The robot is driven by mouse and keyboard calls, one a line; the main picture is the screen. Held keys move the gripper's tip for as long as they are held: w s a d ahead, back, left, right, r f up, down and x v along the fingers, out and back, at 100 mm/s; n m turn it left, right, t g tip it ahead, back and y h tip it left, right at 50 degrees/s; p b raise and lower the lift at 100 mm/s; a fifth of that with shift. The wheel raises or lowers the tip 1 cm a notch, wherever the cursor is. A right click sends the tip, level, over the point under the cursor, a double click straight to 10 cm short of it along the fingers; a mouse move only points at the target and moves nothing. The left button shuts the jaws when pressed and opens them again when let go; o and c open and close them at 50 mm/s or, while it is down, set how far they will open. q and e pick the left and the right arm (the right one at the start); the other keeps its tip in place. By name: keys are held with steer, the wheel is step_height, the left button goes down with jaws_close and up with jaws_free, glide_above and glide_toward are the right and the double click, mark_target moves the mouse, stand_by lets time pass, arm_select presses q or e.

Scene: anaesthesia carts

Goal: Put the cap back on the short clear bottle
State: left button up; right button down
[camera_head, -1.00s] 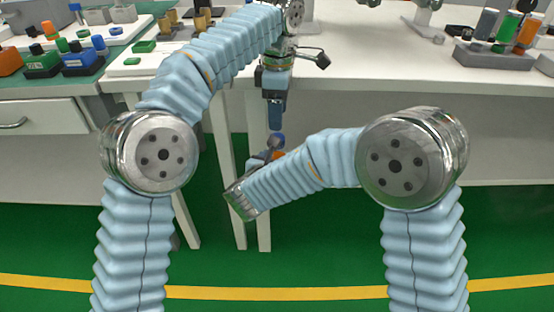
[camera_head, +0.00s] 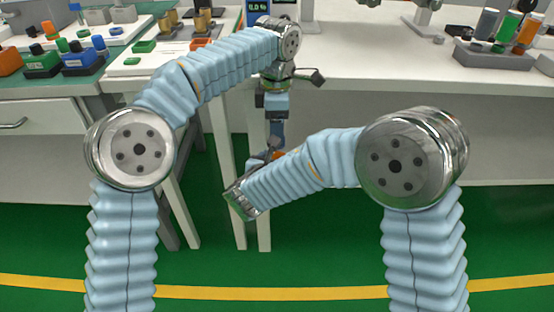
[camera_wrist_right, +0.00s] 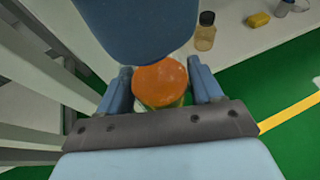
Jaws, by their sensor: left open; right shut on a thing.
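My right gripper (camera_wrist_right: 162,88) is shut on what looks like the short clear bottle, seen from above in the right wrist view. A round orange cap (camera_wrist_right: 160,82) is over it, with a thin pale yellow-green part (camera_wrist_right: 165,108) showing below. I cannot tell whether the cap is fully seated. A bit of orange also shows between the arms in the head view (camera_head: 276,154). My left gripper (camera_head: 276,140) is open and points down just above my right gripper. A large blue part of it hangs close over the cap in the right wrist view.
A small amber bottle with a dark cap (camera_wrist_right: 205,32) and a yellow block (camera_wrist_right: 258,19) stand on the white table (camera_head: 400,75). A grey rack (camera_head: 495,56) with bottles is at the back right. Coloured blocks (camera_head: 80,62) sit at the left. Both grippers are in front of the table edge.

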arm_select(q)
steer(key=shift+f, duration=0.75)
steer(key=shift+c, duration=0.3)
steer(key=c, duration=1)
steer(key=m, duration=0.3)
steer(key=o, duration=1.2)
steer(key=shift+c, duration=0.2)
steer(key=shift+r, duration=2.25)
